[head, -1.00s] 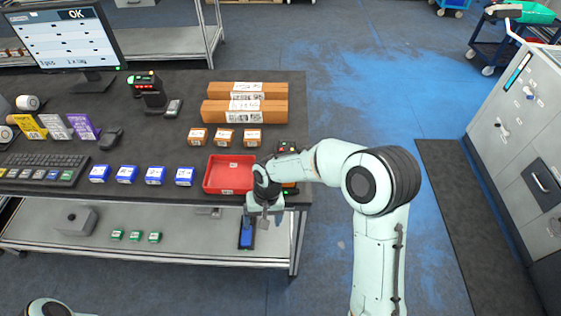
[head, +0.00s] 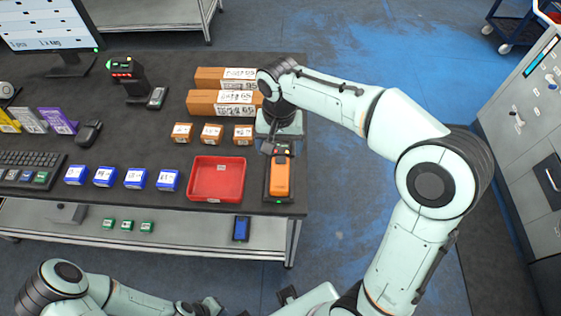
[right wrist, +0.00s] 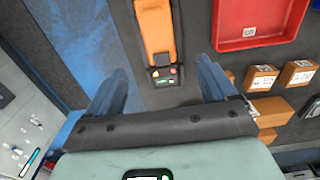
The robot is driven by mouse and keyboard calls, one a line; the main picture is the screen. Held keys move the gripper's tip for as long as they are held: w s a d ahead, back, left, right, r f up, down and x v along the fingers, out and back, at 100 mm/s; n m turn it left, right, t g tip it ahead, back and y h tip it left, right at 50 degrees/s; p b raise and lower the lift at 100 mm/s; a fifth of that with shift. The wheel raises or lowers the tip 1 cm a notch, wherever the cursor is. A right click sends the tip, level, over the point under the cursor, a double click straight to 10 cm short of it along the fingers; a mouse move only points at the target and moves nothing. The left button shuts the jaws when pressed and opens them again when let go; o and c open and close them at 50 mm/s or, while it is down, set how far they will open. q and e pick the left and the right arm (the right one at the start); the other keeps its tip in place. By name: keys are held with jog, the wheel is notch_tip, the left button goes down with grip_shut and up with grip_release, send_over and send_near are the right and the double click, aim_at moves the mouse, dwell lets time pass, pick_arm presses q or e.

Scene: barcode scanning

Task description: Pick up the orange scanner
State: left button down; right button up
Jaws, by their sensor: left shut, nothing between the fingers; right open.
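The orange scanner (head: 279,177) lies on a dark stand at the front right corner of the table, right of the red tray. My right gripper (head: 270,143) hangs just behind its far end, open and empty. My left gripper (head: 207,307) is low at the bottom edge, away from the table, shut and empty.
The red tray (head: 240,182) stands close left of the scanner; it also shows in the right wrist view (right wrist: 230,43). Small orange boxes (head: 212,132) and long brown boxes (head: 203,103) lie behind. A blue-screen device (head: 241,229) is on the lower shelf.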

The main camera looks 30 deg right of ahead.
send_over(280, 172)
jog(key=f, duration=0.5)
jog(key=shift+w+d+f, duration=0.2)
jog(key=shift+w+f, duration=0.1)
jog(key=shift+s+a+f+b, duration=0.1)
jog(key=shift+s+f+b, duration=0.1)
jog(key=shift+f, duration=1.2)
jog(key=shift+s+a+f+b, duration=0.1)
jog(key=shift+f+b, duration=0.1)
jog(key=shift+f, duration=1.15)
pick_arm(q)
jog(key=shift+s+f, duration=0.45)
jog(key=shift+f, duration=0.2)
pick_arm(e)
jog(key=shift+c, duration=0.3)
jog(key=c, duration=1.2)
jog(key=shift+o, duration=0.2)
jog(key=shift+r, duration=0.1)
